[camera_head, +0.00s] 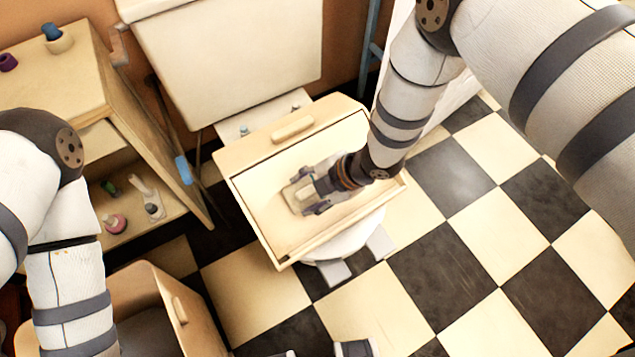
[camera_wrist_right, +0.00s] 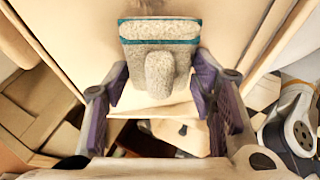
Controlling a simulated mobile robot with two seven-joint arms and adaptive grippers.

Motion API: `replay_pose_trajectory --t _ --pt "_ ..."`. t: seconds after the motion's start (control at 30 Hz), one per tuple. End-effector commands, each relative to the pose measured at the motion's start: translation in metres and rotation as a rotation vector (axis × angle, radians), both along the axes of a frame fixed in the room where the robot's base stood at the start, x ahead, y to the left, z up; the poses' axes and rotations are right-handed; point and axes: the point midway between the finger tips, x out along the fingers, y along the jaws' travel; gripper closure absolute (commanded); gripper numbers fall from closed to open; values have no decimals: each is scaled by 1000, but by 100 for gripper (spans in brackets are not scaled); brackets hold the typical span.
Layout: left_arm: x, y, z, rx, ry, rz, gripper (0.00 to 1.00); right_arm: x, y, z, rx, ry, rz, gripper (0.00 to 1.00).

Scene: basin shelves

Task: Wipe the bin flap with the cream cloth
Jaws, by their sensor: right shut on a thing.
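The bin flap (camera_head: 265,205) is a pale wooden panel inside a raised rim, tilted in the head view; it also fills the upper part of the right wrist view (camera_wrist_right: 80,35). The cream cloth (camera_head: 293,197) is over its middle, partly hidden by my right gripper (camera_head: 314,193). In the right wrist view the cloth (camera_wrist_right: 160,32) is a thick, fuzzy pad with a teal band and a raised grip between the purple fingers of my right gripper (camera_wrist_right: 158,88). It looks against the flap, but contact is unclear.
A cream toilet tank (camera_head: 235,60) stands behind the bin. Wooden shelves (camera_head: 55,80) with small items are at the left, and an open wooden box (camera_head: 150,285) is at the lower left. The checkered floor (camera_head: 480,235) is clear on the right.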

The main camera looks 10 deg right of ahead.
Motion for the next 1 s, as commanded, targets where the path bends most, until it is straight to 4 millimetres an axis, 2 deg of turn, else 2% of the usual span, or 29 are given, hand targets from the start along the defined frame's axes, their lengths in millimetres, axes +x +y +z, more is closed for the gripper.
replay_pose_trajectory --t 0.13,0.33,0.6,0.83,1.0 --pt "3 0 4 0 -9 0 60 -4 14 1 0 -3 2 71" --pt "4 0 6 0 -14 0 60 -6 15 2 0 -2 -1 71" --pt "-1 0 -2 0 4 0 60 5 -11 -2 0 1 -1 71" --pt "-3 0 -4 0 9 0 60 11 -22 -1 -1 -2 -3 71" --pt "-5 0 -7 0 17 0 60 18 -40 -1 -1 -1 -2 71"
